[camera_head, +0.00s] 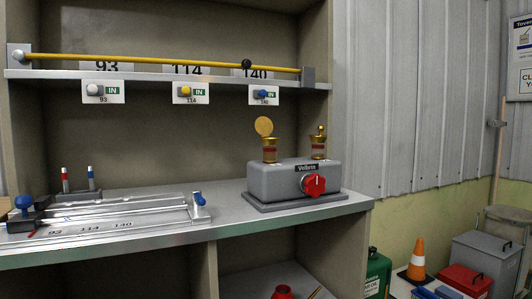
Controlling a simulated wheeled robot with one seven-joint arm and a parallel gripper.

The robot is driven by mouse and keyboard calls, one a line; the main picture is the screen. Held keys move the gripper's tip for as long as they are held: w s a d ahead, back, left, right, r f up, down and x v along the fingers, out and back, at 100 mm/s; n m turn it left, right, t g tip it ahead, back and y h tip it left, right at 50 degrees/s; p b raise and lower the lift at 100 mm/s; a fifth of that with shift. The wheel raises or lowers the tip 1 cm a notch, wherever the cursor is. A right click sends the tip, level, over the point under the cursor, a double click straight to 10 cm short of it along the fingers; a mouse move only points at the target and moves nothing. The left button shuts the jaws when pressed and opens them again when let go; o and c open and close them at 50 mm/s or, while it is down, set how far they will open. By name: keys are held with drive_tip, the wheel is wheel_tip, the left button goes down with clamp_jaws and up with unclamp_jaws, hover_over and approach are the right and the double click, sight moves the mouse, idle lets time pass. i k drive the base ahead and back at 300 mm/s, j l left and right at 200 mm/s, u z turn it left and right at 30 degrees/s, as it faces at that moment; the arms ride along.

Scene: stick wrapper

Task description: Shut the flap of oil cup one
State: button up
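Two brass oil cups with red bands stand on top of a grey box that bears a "Velbrite" label (307,168). The left oil cup (270,150) has its round brass flap (263,126) raised, standing upright above the cup's rim. The right oil cup (318,150) has a small brass piece (320,131) on top; I cannot tell whether its flap is shut. No number shows on either cup, so I cannot tell which is cup one. My gripper is not in view.
A red knob (314,184) is on the box's front. The metal bench (228,225) also bears a slotted fixture (110,214) at left. A shelf (150,79) with a yellow rod (150,62) runs above. The bench between fixture and box is clear.

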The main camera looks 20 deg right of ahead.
sight(264, 125)
drive_tip(key=j+z, duration=0.1)
drive_tip(key=j, duration=1.3)
